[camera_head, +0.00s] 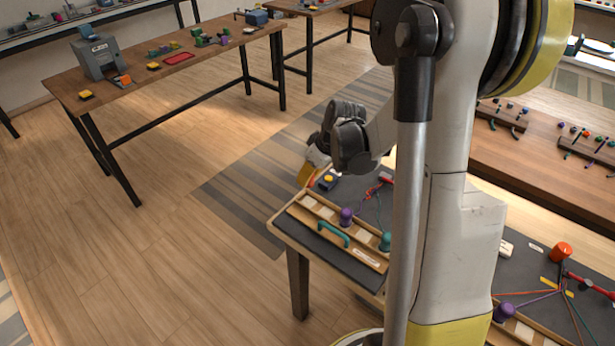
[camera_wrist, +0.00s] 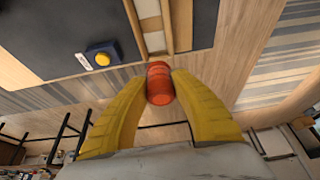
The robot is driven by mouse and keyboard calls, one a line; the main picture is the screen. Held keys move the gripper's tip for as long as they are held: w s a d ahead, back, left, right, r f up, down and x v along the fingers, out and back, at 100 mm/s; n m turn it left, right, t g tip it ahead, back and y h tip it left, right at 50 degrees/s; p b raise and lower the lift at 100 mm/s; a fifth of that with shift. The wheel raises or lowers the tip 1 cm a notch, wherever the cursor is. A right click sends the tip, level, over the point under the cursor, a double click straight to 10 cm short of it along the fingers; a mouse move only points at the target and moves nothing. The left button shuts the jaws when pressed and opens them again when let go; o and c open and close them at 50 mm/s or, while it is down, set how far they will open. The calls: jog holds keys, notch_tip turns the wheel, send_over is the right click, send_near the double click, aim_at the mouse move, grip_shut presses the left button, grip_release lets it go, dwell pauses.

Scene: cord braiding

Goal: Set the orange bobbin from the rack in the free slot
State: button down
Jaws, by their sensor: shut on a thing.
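My gripper (camera_wrist: 158,88) is shut on the orange bobbin (camera_wrist: 159,84), with a yellow finger on each side of it. In the head view my gripper (camera_head: 308,174) hangs over the far left corner of the near work table; the bobbin in it cannot be made out there. The wooden rack (camera_head: 308,221) lies along that table's left edge, with a purple bobbin (camera_head: 346,216) and a teal bobbin (camera_head: 386,241) on it. Part of a wooden strip (camera_wrist: 181,22) shows beyond the bobbin in the wrist view. I cannot tell which slot is free.
A blue box with a yellow button (camera_head: 328,180) sits near my gripper; it also shows in the wrist view (camera_wrist: 102,58). A teal handle (camera_head: 333,233) is on the rack's side. Another orange bobbin (camera_head: 561,251) stands with cords at right. My arm hides the table's middle.

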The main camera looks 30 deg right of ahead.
jog(key=shift+s+f+b, duration=0.1)
jog(key=shift+f+b, duration=0.2)
jog(key=shift+f, duration=0.15)
jog(key=b, duration=0.3)
send_over(306, 200)
jog(key=s, duration=0.1)
jog(key=f, duration=0.4)
jog(key=shift+s+d+f, duration=0.1)
jog(key=shift+d+f, duration=0.05)
jog(key=shift+d, duration=0.05)
jog(key=shift+f+b, duration=0.45)
jog(key=shift+f+b, duration=0.8)
jog(key=shift+b, duration=0.2)
dwell(0.7)
jog(key=c, duration=1.1)
grip_release()
jog(key=shift+r, duration=0.1)
